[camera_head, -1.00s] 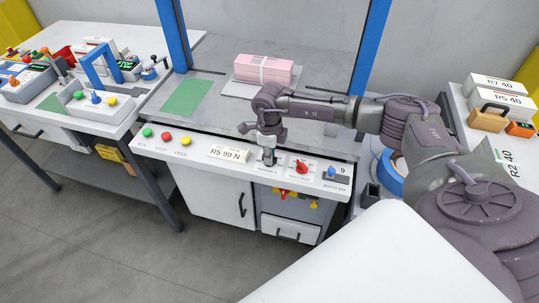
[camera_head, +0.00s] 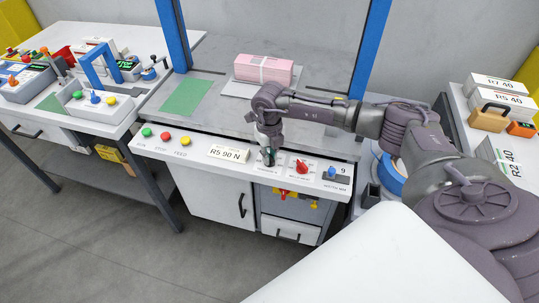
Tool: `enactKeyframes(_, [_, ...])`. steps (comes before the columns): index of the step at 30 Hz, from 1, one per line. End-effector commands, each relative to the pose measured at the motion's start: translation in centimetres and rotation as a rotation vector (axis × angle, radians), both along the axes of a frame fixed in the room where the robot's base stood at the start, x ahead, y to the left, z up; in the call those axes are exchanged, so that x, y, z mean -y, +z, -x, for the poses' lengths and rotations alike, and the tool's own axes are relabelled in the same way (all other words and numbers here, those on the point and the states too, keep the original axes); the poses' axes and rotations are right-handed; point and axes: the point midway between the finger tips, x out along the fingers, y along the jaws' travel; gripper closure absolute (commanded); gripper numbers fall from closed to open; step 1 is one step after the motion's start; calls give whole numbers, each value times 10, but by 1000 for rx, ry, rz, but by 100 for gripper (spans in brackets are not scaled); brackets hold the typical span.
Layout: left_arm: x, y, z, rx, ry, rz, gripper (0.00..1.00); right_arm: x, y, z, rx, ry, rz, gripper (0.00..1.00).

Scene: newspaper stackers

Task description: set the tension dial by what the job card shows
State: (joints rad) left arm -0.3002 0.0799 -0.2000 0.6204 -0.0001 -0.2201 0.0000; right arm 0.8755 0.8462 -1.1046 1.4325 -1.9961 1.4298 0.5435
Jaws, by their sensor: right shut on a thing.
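The job card (camera_head: 228,154) reads "R5 90 N" and stands on the light front panel (camera_head: 205,143) of the stacker. My right gripper (camera_head: 268,159) points down at the panel, just right of the card. It is shut on the tension dial, which is mostly hidden under the fingers, so I cannot read its setting. The label below the dial is too small to read surely. My left gripper is not in view.
A red knob (camera_head: 302,168) and a blue knob (camera_head: 331,172) sit close to the right of my gripper. Green, red and yellow buttons (camera_head: 186,141) lie to the left. A pink strapped bundle (camera_head: 263,69) lies behind on the table.

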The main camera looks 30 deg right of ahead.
Motion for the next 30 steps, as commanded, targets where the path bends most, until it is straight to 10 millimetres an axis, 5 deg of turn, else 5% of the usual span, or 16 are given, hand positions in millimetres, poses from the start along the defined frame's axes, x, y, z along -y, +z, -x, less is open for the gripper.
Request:
enactKeyframes(18, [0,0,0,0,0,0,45,1,2,-1,4,-47,0,100])
enactKeyframes(19, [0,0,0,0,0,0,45,1,2,-1,4,-47,0,83])
enactKeyframes(23, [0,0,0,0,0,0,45,1,1,-1,3,-46,1,62])
enactKeyframes(30, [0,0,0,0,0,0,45,0,1,0,2,-46,0,61])
